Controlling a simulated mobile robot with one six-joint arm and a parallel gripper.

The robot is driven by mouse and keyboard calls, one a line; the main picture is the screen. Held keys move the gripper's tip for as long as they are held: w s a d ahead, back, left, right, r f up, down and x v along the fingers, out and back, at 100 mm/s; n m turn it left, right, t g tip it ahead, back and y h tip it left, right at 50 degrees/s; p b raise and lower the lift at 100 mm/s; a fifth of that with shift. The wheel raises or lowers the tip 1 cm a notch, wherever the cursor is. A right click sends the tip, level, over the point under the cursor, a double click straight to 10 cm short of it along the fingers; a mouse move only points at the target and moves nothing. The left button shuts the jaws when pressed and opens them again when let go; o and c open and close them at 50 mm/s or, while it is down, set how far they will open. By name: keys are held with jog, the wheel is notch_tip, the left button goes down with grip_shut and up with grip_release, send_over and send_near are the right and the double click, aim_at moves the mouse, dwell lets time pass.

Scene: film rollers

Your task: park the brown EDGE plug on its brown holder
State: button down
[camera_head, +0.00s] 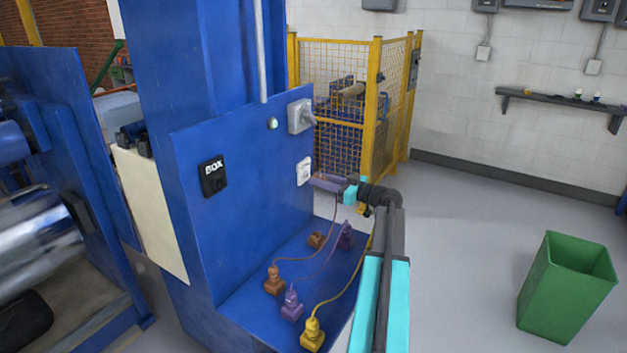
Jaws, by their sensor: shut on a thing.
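My gripper (316,181) reaches left to the white socket plate (303,171) on the blue panel.
A yellow block (312,334) has a cord rising behind my arm. A black BOX socket (213,177) and grey switch (301,116) are on the panel. A green bin (567,287) stands right.

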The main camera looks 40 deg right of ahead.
jog(key=shift+b+v, duration=1)
jog(key=shift+v, duration=0.8)
jog(key=shift+a, duration=0.1)
jog(key=w+a+f+n+g, duration=0.3)
jog(key=a+f+n+g, duration=0.5)
jog(key=g, duration=0.5)
jog(key=shift+s+d+r+n+g+h, duration=0.2)
jog(key=shift+s+r+g+h, duration=0.2)
jog(key=shift+s+g+h, duration=0.3)
jog(key=shift+s+d+r+n+g+h, duration=0.15)
jog(key=shift+s+r+g+h, duration=0.25)
jog(key=shift+s+g+h, duration=0.25)
jog(key=shift+s+d+r+n+g+h, duration=0.2)
jog(key=shift+s+r+g+h, duration=0.25)
jog(key=shift+g+h, duration=0.4)
jog(key=shift+f, duration=0.25)
jog(key=shift+f, duration=3.6)
